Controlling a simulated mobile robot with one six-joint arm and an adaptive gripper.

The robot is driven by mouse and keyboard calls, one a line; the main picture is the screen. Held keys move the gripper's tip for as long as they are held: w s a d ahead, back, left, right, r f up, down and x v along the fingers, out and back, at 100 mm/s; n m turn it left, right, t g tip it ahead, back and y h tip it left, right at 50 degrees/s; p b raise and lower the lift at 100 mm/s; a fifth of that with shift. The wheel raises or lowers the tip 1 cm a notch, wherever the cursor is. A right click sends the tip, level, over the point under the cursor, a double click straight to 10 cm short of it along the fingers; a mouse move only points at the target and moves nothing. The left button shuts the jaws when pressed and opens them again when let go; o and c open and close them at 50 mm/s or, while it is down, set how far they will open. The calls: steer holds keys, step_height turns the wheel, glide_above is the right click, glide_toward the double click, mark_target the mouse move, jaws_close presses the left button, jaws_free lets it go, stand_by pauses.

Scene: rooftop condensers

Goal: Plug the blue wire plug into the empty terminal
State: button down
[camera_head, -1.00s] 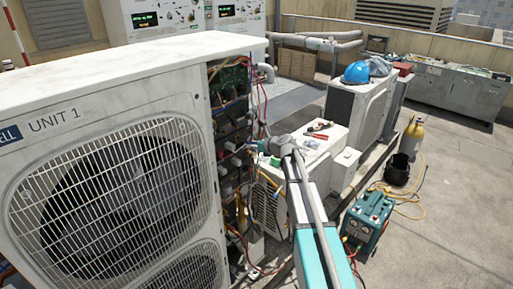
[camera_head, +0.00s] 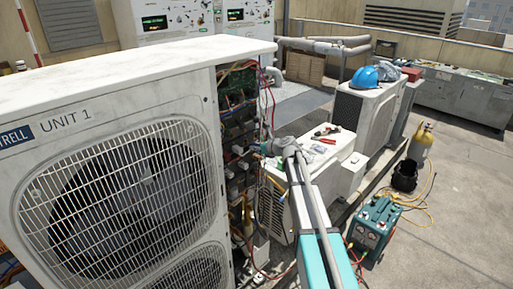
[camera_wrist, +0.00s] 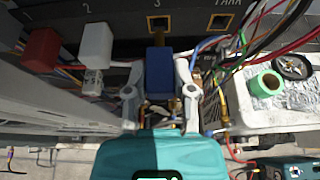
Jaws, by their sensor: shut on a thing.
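In the wrist view, my gripper (camera_wrist: 159,78) is shut on the blue wire plug (camera_wrist: 160,70), with one grey finger on each side. The plug's front end is close below an empty, gold-rimmed terminal (camera_wrist: 158,22) marked 3 on the dark terminal block (camera_wrist: 125,12). The terminal's opening still shows above the plug; I cannot tell whether they touch. A second open terminal (camera_wrist: 220,22), marked PARK, is to the right. In the head view, my gripper (camera_head: 262,147) reaches into the open wiring side of UNIT 1 (camera_head: 130,170); the blue plug is too small to make out there.
A red plug (camera_wrist: 41,50) and a white plug (camera_wrist: 96,44) sit left of my gripper. Loose coloured wires (camera_wrist: 245,50) run close on its right. A lower white unit (camera_head: 320,165) with tools stands beside my arm. A teal machine (camera_head: 374,222) stands on the roof floor.

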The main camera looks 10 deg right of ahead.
mark_target(252, 143)
steer(key=shift+w+a, duration=0.55)
steer(key=shift+w, duration=0.2)
steer(key=shift+w+a, duration=0.5)
steer(key=shift+w, duration=0.25)
stand_by(2.4)
steer(key=shift+c, duration=1.9)
jaws_free()
steer(key=shift+s, duration=0.1)
steer(key=s+d, duration=0.6)
steer(key=s, duration=0.2)
steer(key=w+d, duration=0.4)
steer(key=w, duration=0.1)
steer(key=shift+w, duration=0.3)
